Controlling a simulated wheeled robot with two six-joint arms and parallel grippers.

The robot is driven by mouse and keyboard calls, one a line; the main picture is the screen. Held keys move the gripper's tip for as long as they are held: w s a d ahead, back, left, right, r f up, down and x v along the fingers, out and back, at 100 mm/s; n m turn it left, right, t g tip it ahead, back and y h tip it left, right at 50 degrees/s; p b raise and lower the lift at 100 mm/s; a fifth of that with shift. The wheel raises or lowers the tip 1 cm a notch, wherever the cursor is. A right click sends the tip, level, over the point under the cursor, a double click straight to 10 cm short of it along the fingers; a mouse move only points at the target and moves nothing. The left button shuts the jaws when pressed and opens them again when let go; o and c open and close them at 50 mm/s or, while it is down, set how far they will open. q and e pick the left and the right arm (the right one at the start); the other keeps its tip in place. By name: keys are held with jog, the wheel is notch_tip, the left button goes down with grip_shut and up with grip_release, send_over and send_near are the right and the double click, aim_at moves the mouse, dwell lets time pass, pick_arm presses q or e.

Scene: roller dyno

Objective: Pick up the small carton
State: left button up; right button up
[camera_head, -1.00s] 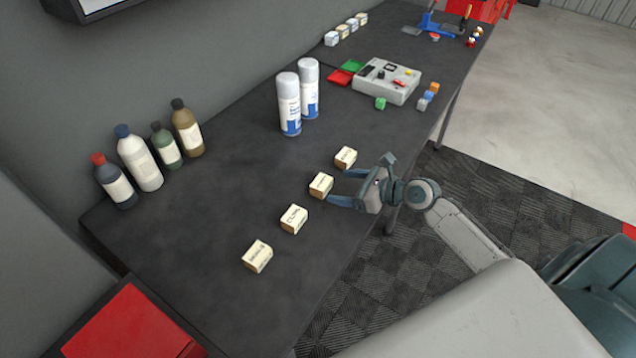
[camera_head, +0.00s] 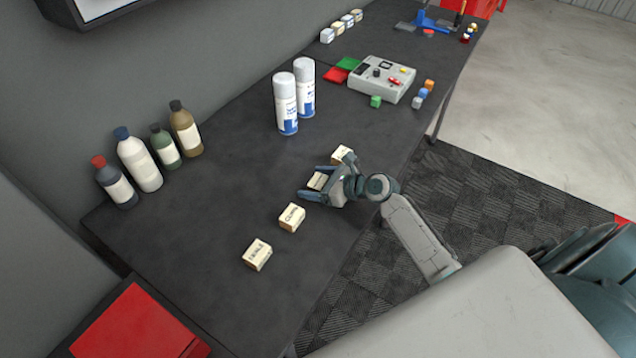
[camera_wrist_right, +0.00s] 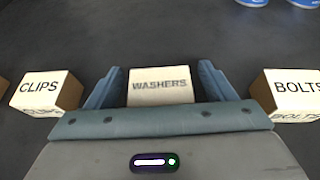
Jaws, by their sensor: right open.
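Several small cream cartons stand in a row on the dark bench. My right gripper (camera_head: 318,182) is open around the carton marked WASHERS (camera_wrist_right: 160,87), with one finger on each side of it. In the head view the gripper partly covers this carton (camera_head: 317,180). The wrist view shows the carton between the fingers (camera_wrist_right: 160,85); contact cannot be told. The CLIPS carton (camera_wrist_right: 42,92) is to its left and the BOLTS carton (camera_wrist_right: 290,92) to its right. A further carton (camera_head: 257,255) stands nearest the front. My left gripper is not in view.
Two spray cans (camera_head: 286,105) stand behind the row. Several bottles (camera_head: 139,160) line the wall side. A grey device (camera_head: 382,80) and small coloured blocks (camera_head: 421,97) lie farther back. The bench (camera_head: 200,255) is clear left of the cartons.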

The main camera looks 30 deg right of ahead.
aim_at(321, 181)
jog(key=shift+c, duration=0.5)
jog(key=c, duration=1)
jog(key=shift+r, duration=0.15)
jog(key=shift+r, duration=0.25)
notch_tip(321, 181, up, 2)
jog(key=shift+r+b, duration=0.1)
jog(key=shift+b, duration=0.4)
jog(key=shift+s+d+r+b, duration=0.1)
jog(key=shift+s+d+b, duration=0.2)
jog(key=shift+s+d, duration=0.2)
jog(key=s+d+b, duration=0.1)
jog(key=s+d, duration=0.2)
jog(key=s+d+r+b, duration=0.1)
jog(key=s+d, duration=0.2)
jog(key=s, duration=0.1)
jog(key=s+d+b, duration=0.1)
jog(key=s+d, duration=0.2)
jog(key=d, duration=0.1)
jog(key=shift+s+r+b, duration=0.35)
jog(key=shift+r, duration=0.05)
